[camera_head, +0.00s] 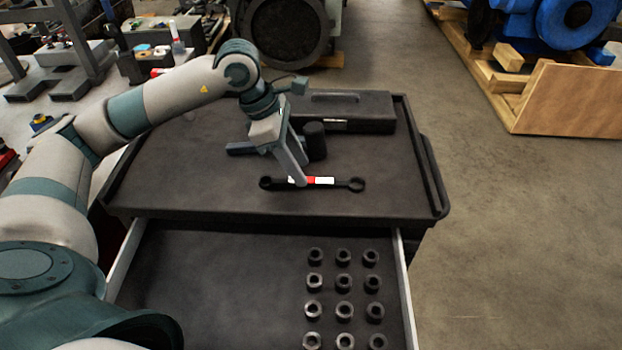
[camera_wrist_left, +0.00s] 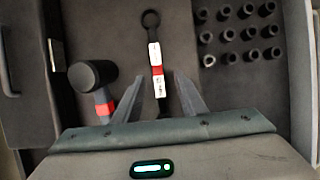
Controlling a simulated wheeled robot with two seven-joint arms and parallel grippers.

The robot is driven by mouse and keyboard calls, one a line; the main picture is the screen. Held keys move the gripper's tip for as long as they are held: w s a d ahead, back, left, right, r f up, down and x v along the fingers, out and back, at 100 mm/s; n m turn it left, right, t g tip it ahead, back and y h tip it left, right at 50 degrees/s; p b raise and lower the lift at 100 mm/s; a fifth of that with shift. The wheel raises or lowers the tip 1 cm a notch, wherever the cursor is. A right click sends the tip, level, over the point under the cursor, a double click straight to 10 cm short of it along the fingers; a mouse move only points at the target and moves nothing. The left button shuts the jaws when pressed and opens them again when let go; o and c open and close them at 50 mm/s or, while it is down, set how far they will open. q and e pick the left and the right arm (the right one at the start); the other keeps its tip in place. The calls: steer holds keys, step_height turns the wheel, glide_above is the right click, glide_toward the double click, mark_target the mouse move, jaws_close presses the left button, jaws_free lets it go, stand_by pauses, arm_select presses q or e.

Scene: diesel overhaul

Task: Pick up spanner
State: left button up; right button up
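The spanner (camera_head: 346,184) is black with ring ends and a white and red label. It lies flat across the tool trolley's top (camera_head: 215,190), near the edge above the open drawer. My left gripper (camera_head: 298,182) is over the spanner's left part, fingers pointing down. In the left wrist view the spanner (camera_wrist_left: 152,22) runs between the two spread fingers (camera_wrist_left: 160,80), with a gap on each side. The gripper is open and holds nothing. The spanner's near end is hidden by the gripper body in that view. My right gripper is not in view.
A mallet with a black head (camera_head: 316,140) lies just behind the gripper; its red-banded handle (camera_wrist_left: 103,104) shows beside the left finger. A dark toolbox (camera_head: 350,108) sits at the back. The open drawer (camera_head: 215,285) holds several sockets (camera_head: 343,282) in rows.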

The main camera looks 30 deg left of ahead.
mark_target(309, 179)
arm_select(q)
steer(key=shift+p+x, duration=0.65)
steer(key=shift+x, duration=1.15)
steer(key=shift+w, duration=0.2)
steer(key=shift+c, duration=0.4)
jaws_close()
